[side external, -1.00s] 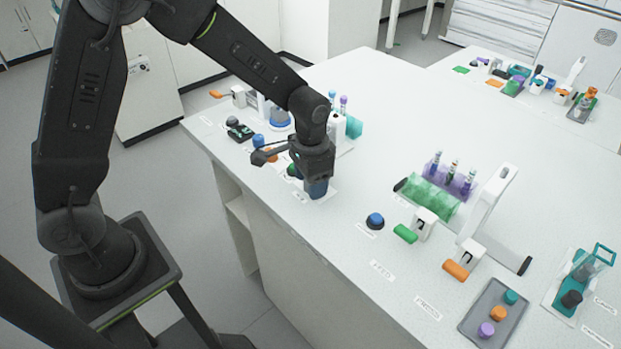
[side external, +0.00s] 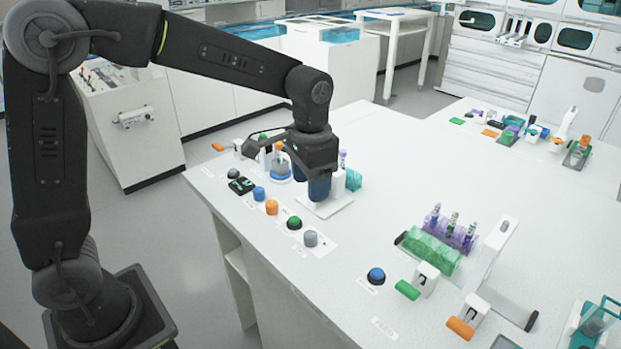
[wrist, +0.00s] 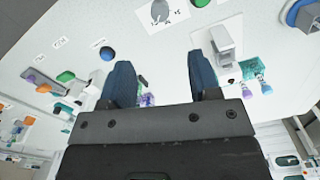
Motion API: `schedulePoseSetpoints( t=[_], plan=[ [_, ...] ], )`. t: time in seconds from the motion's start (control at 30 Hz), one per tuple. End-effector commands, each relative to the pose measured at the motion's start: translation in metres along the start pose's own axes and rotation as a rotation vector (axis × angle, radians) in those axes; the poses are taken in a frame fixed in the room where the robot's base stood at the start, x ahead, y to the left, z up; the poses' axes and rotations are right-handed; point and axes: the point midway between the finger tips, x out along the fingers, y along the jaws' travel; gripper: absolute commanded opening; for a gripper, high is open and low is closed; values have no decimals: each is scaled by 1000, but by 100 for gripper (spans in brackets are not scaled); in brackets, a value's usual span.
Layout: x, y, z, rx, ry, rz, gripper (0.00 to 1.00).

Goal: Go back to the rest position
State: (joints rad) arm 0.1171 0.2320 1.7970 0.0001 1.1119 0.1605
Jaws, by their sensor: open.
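My gripper (side external: 311,186) hangs above the left part of the white bench (side external: 370,215) in the side view, fingers pointing down. In the wrist view its two blue fingers (wrist: 166,88) stand apart with nothing between them. The gripper is near a white device (side external: 326,208) with a teal tube holder (side external: 352,180) behind it. In the side view the fingers overlap the device, and I cannot tell the exact gap.
Black, blue, orange, green and grey knobs (side external: 271,207) line the bench's left edge. The bench's middle is clear.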

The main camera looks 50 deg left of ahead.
Motion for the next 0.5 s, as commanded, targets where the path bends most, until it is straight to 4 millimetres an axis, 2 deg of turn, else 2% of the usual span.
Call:
schedulePoseSetpoints(
  t=[0.37, 0.5],
  plan=[
    [-3, 0, 1, -1, 2, 0, 56],
    [-16, -1, 14, -20, 36, -6, 56]
  ],
)
